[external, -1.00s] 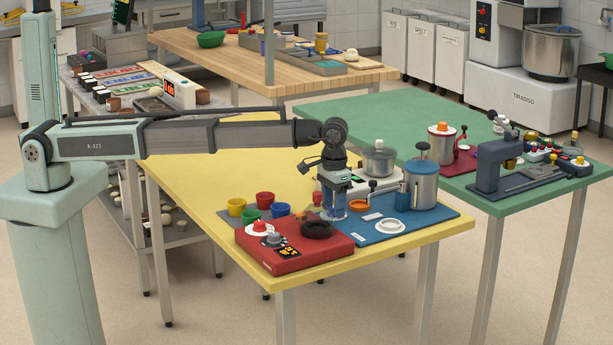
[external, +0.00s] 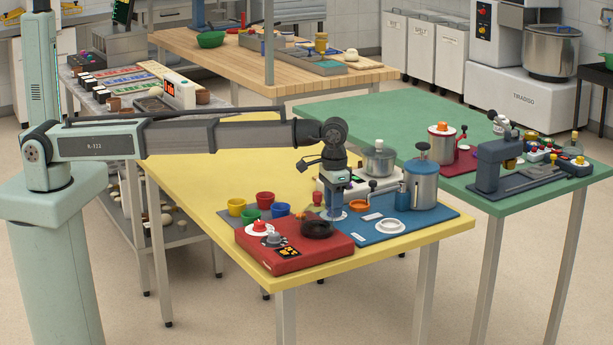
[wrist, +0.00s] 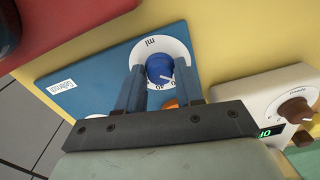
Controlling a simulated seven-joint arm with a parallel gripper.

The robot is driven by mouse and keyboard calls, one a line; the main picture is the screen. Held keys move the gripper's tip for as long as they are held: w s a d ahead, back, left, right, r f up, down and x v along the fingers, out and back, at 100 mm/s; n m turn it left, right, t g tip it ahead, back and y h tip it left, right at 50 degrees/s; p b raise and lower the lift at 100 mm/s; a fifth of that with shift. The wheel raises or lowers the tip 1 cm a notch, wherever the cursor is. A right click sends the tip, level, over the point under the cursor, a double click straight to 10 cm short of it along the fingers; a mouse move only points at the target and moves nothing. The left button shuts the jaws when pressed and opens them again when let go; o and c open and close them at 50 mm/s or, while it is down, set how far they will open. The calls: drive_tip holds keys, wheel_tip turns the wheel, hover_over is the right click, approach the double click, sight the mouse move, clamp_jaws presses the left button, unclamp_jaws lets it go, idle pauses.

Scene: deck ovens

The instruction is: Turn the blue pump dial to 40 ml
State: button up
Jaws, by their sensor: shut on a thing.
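The blue pump dial (wrist: 159,69) is a round knob on a white scale disc (wrist: 176,50) marked "ml", set in the blue mat (wrist: 85,80). A pale line on the knob points toward the lower right in the wrist view; the digits by it are too small to read surely. My gripper (wrist: 158,74) has its two blue fingers on either side of the knob and is shut on it. In the external view my gripper (external: 334,212) points down over the white disc, and the knob is hidden between the fingers.
A red unit (external: 300,258) with knobs and a dark ring stands close at the left. A white device (wrist: 260,90) with a brown knob and green display is at the right.

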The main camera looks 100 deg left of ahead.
drive_tip(key=m, duration=1.3)
drive_tip(key=shift+m, duration=0.4)
idle(0.4)
drive_tip(key=o, duration=1)
drive_tip(key=shift+r, duration=0.1)
wheel_tip(320, 180, up, 14)
drive_tip(key=shift+f, duration=0.15)
